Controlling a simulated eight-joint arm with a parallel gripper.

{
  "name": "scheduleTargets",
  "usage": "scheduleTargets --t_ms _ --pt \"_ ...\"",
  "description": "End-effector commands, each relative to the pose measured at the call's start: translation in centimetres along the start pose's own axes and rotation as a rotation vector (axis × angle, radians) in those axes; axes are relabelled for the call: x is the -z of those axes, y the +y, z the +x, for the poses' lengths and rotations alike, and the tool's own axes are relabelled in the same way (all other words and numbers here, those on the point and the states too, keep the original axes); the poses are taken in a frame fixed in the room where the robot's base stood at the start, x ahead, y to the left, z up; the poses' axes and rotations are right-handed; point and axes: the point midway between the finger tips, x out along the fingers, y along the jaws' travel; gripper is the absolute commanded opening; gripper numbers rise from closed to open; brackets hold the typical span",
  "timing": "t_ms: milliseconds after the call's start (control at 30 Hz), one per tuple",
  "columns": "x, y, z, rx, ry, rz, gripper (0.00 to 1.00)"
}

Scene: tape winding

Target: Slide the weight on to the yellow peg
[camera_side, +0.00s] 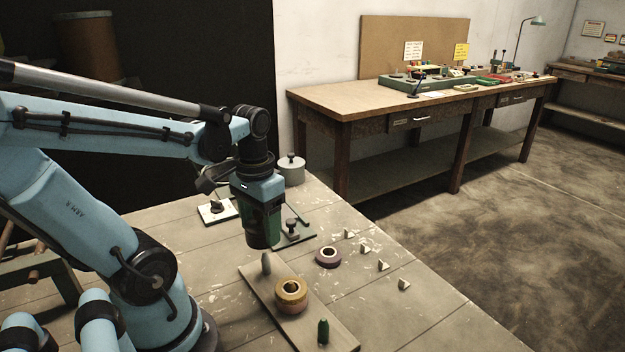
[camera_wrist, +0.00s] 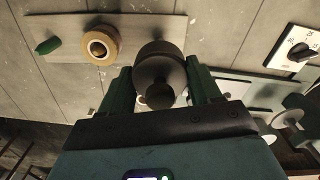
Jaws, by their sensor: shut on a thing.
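My gripper (camera_side: 262,222) points down over the far end of a long wooden board (camera_side: 255,292). In the wrist view, my gripper (camera_wrist: 158,92) has its green fingers closed on the sides of a dark round weight (camera_wrist: 158,68) with a knob. A grey peg (camera_side: 266,263) stands on the board just below my gripper. A yellow-brown tape roll (camera_side: 291,290) sits at the board's middle; it also shows in the wrist view (camera_wrist: 100,45). A green peg (camera_side: 323,331) stands at the near end. I cannot make out a yellow peg.
Several small pale wedges (camera_side: 383,265) stand along the table's right side. Behind my gripper are a dial panel (camera_side: 216,210), a knobbed fixture (camera_side: 292,231) and a grey knobbed cylinder (camera_side: 291,170).

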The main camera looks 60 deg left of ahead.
Motion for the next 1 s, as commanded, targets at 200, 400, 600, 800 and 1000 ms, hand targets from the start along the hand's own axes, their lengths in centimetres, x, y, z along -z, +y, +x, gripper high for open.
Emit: scheduleTargets --t_ms 200,400,600,800,1000 --pt "0.0 1.7 -1.0 0.0 0.0 0.003 0.16" --pt "-0.3 4.2 -1.3 0.0 0.0 0.009 0.16" --pt "-1.0 7.4 -1.4 0.0 0.001 0.009 0.16" --pt "-1.7 9.2 -1.5 0.0 0.001 0.003 0.16" --pt "-1.7 9.4 -0.8 0.0 0.001 -0.002 0.16"
